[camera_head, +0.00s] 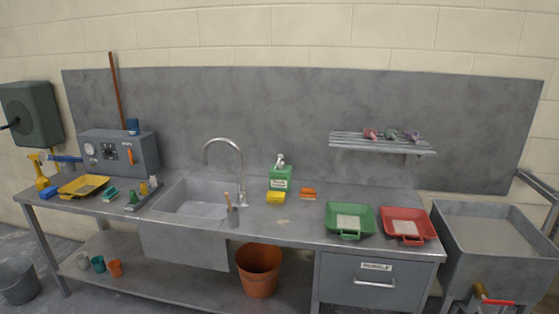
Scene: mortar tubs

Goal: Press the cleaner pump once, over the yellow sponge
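The cleaner pump is a green bottle (280,178) with a white label and a pale pump head (280,160). It stands upright on the steel counter, right of the sink. The yellow sponge (275,197) lies flat on the counter just in front of the bottle, close to its base; I cannot tell whether they touch. Neither of my grippers shows in this view.
The sink (197,203) with its curved tap (225,150) is left of the bottle. A brush in a grey cup (233,216) stands at the sink's right edge. An orange block (308,194), a green tray (349,235) and a red tray (424,229) are to the right.

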